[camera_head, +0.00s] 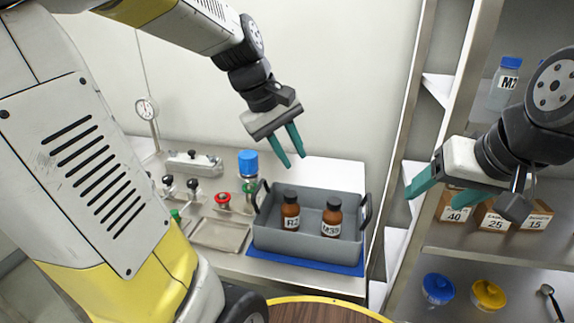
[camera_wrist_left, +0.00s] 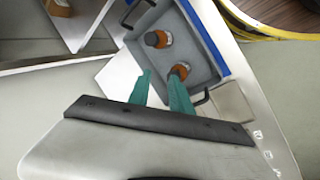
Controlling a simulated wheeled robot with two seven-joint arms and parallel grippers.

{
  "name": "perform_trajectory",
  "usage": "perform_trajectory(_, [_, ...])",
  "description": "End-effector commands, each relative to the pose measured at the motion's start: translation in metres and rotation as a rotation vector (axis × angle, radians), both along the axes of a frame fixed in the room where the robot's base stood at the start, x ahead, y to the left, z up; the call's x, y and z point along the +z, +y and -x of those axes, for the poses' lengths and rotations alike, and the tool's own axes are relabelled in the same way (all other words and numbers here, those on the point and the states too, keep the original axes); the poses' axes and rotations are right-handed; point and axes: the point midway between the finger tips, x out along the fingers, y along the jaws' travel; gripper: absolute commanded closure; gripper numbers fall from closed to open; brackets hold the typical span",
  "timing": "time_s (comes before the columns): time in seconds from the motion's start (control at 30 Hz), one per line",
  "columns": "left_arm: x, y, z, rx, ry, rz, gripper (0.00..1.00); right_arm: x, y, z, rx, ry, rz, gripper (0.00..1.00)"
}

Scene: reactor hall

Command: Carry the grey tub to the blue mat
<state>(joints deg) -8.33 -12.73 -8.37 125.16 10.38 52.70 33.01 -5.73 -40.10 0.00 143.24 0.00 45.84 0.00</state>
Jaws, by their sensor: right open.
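The grey tub (camera_head: 278,238) stands upright on the blue mat (camera_head: 305,263), which shows along its front and right edges. In the left wrist view the tub (camera_wrist_left: 192,48) and mat (camera_wrist_left: 205,32) lie beyond the fingers. My right gripper (camera_head: 430,198) is open and empty, right of the tub, before the shelves.
Left of the tub are a blue-capped bottle (camera_head: 248,165), valves with a red knob (camera_head: 222,199) and a shallow metal tray (camera_head: 219,234). A yellow-rimmed round wooden table (camera_head: 320,312) is in front.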

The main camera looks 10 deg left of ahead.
Motion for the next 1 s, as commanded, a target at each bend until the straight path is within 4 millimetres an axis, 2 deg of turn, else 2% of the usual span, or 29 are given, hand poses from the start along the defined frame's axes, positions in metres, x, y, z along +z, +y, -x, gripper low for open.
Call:
perform_trajectory(0.03, [0.007, 0.001, 0.017, -0.077, -0.07, -0.037, 0.75, 0.0, 0.0, 0.0, 0.0, 0.0, 0.0, 0.32])
perform_trajectory(0.2, [0.014, 0.005, 0.063, -0.338, -0.268, -0.198, 0.75, 0.0, 0.0, 0.0, 0.0, 0.0, 0.0, 0.32])
perform_trajectory(0.4, [0.013, 0.009, 0.094, -0.542, -0.413, -0.36, 0.75, 0.0, 0.0, 0.0, 0.0, 0.0, 0.0, 0.32])
perform_trajectory(0.57, [0.011, 0.011, 0.103, -0.603, -0.448, -0.413, 0.75, 0.0, 0.0, 0.0, 0.0, 0.0, 0.0, 0.32])
perform_trajectory(1.0, [0.011, 0.011, 0.103, -0.606, -0.45, -0.415, 0.75, 0.0, 0.0, 0.0, 0.0, 0.0, 0.0, 0.32])
